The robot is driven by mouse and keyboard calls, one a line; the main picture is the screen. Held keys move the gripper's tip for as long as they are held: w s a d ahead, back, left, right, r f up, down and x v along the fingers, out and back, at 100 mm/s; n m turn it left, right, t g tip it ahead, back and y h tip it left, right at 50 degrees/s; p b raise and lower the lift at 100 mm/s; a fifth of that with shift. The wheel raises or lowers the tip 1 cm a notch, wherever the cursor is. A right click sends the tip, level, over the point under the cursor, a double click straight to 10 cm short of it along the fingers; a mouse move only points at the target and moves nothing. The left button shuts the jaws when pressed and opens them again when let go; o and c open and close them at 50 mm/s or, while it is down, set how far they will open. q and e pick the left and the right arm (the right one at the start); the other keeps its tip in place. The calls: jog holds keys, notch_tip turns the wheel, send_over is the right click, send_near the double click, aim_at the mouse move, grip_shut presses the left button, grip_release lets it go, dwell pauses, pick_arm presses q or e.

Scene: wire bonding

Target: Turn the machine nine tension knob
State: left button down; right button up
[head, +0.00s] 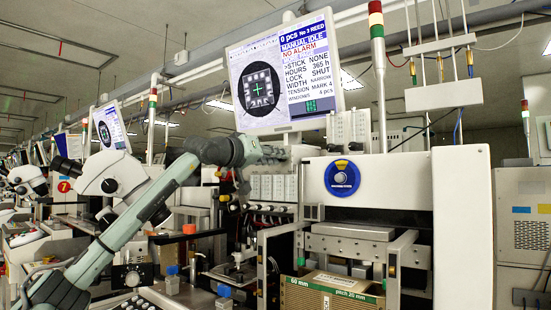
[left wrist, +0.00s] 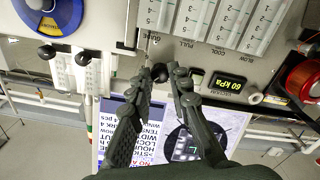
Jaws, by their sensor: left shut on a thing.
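My left gripper (head: 272,154) reaches from the left to the machine front, just below its screen (head: 285,75). In the left wrist view the two dark fingers (left wrist: 160,76) are shut on a small round black knob (left wrist: 159,71) on the pale front panel. The knob shows between the fingertips, and the fingers hide part of it. In the head view the knob is too small and covered to make out. The screen reads "TENSION MARK 4" and "NO ALARM". My right gripper is in neither view.
Flow gauges (head: 272,188) stand below the gripper, and more gauges (head: 348,127) are to its right. A blue disc (head: 342,178) is on the machine front. A microscope (head: 112,177) stands left. A red knob (left wrist: 304,82) and a lit "60 kPa" display (left wrist: 229,86) are nearby.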

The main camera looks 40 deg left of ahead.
pick_arm(q)
jog(key=c, duration=1.4)
grip_release()
jog(key=shift+s, duration=0.1)
jog(key=s, duration=0.4)
jog(key=s+d, duration=0.1)
jog(key=s, duration=0.6)
jog(key=shift+s+d, duration=0.15)
jog(key=shift+s, duration=0.25)
jog(key=shift+f, duration=0.1)
